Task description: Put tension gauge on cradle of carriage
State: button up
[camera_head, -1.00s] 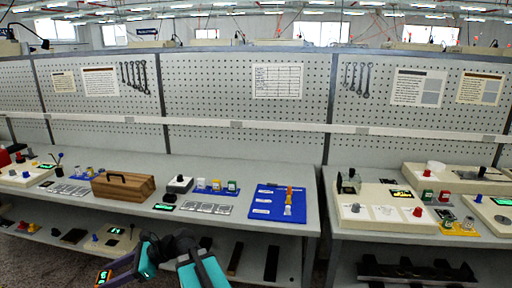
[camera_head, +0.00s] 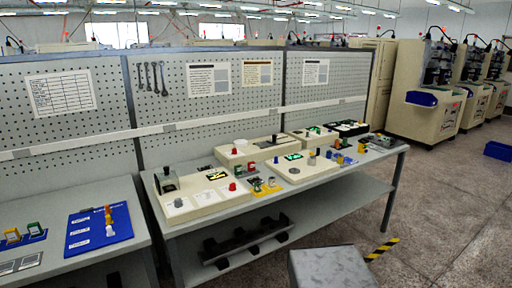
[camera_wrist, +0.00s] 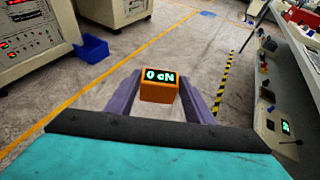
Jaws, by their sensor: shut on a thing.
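The tension gauge (camera_wrist: 159,88) is a small orange block with a black display reading "0 cN" in the wrist view. My gripper (camera_wrist: 160,97) is shut on it, with a purple finger on each side. The gauge is held in the air over the grey floor. My gripper does not show in the head view. I cannot make out the carriage or its cradle for sure in either view.
A grey workbench (camera_head: 330,188) with several cream devices stands mid-view, and another bench is at left. Cream machines (camera_head: 430,110) stand at the back right. A blue bin (camera_wrist: 91,48) lies on the floor. Open floor is at right.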

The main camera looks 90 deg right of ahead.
aim_at(264, 144)
jog(key=u, duration=0.05)
jog(key=k, duration=2.15)
jog(key=z, duration=1.5)
jog(key=i, duration=0.4)
jog(key=u, duration=0.05)
